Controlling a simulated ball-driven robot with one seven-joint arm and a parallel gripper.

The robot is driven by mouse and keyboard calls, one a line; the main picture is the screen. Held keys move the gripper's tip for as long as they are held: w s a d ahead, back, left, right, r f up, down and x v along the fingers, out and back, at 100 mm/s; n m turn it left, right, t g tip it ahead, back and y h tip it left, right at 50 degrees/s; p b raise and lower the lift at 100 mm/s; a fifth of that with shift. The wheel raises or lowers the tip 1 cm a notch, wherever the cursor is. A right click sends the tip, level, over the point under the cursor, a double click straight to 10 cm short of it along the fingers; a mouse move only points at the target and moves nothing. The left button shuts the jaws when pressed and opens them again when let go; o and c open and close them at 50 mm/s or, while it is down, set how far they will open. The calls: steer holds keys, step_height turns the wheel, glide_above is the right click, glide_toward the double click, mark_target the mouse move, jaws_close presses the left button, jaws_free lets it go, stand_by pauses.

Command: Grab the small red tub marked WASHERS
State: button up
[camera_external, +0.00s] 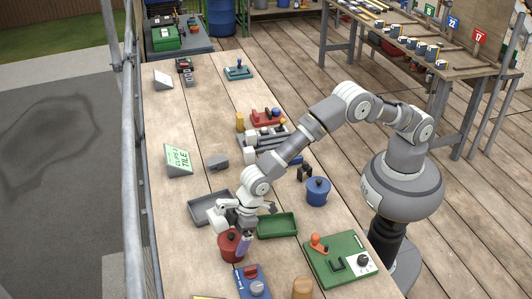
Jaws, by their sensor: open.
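A small red tub (230,247) with a dark knob on its lid stands on the near part of the wooden bench. Its marking cannot be read from here. My gripper (238,229) is open and hangs low, right above and beside the tub, at its upper right in the picture. The gripper partly overlaps the tub, so I cannot tell whether the fingers touch it. A small purple-grey piece (245,243) shows at the tub's right side; what it is cannot be told.
A grey tray (196,207) and a green tray (277,232) lie close to my gripper. A blue pot (318,192), a green board (325,268) with an orange handle and a blue device (253,283) stand around. A railing (130,190) runs along the bench's left edge.

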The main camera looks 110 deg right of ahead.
steer(key=shift+r, duration=0.1)
steer(key=c, duration=1.1)
